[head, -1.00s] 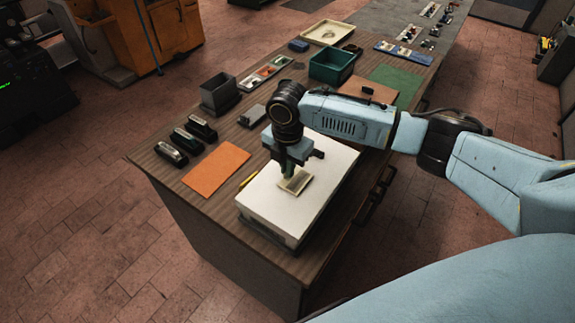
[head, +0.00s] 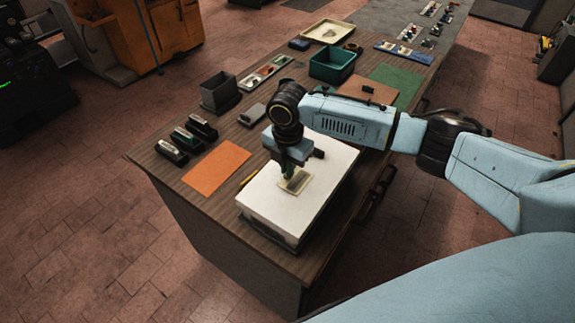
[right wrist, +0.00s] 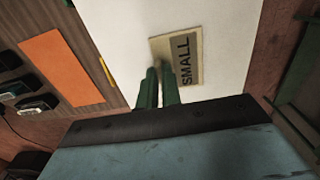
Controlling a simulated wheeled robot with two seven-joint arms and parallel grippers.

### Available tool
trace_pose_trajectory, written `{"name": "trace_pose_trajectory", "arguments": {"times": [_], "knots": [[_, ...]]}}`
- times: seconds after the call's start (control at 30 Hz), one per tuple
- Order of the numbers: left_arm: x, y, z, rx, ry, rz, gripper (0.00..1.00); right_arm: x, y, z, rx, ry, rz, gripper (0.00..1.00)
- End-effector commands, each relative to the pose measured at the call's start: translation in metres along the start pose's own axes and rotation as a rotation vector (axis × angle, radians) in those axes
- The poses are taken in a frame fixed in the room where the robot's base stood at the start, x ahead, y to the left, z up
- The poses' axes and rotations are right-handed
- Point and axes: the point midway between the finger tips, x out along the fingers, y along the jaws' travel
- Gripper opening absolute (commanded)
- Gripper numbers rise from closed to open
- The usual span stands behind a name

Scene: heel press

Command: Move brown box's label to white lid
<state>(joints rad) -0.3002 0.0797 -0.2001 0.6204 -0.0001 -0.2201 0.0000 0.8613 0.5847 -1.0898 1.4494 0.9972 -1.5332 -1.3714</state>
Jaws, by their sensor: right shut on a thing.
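The label (head: 294,181) is a small tan card. In the right wrist view it reads "SMALL" (right wrist: 185,60). It lies at or just above the white lid (head: 312,207), looking nearly flat; I cannot tell if it fully touches. The lid tops a box at the bench's near end and also shows in the right wrist view (right wrist: 225,25). My right gripper (head: 288,172), with green fingers (right wrist: 160,75), is shut on the label's edge. My left gripper is not in view. A flat brown thing (head: 360,86) lies farther back; I cannot tell if it is the brown box.
An orange sheet (head: 216,167) and several staplers (head: 183,138) lie left of the lid. A grey bin (head: 219,93), a green bin (head: 331,65) and a cream tray (head: 328,32) stand farther back. A yellow object (right wrist: 107,71) lies beside the white-lidded box.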

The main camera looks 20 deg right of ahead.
Motion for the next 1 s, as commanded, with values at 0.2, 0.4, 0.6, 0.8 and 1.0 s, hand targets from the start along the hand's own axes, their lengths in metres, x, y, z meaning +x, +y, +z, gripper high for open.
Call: {"name": "trace_pose_trajectory", "arguments": {"times": [0.2, 0.4, 0.6, 0.8, 1.0], "knots": [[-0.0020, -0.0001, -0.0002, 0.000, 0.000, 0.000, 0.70, 0.0022, -0.0014, -0.0002, 0.000, 0.001, -0.004, 0.00], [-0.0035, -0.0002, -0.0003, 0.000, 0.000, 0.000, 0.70, 0.0029, -0.0017, -0.0004, 0.000, 0.001, -0.005, 0.00], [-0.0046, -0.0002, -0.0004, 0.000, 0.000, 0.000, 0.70, 0.0039, -0.0021, -0.0005, 0.000, 0.001, -0.007, 0.00], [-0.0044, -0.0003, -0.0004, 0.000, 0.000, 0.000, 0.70, 0.0047, -0.0025, -0.0006, 0.000, 0.001, -0.008, 0.00], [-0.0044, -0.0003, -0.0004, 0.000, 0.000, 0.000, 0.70, 0.0048, -0.0026, -0.0006, 0.000, 0.001, -0.008, 0.19]]}}
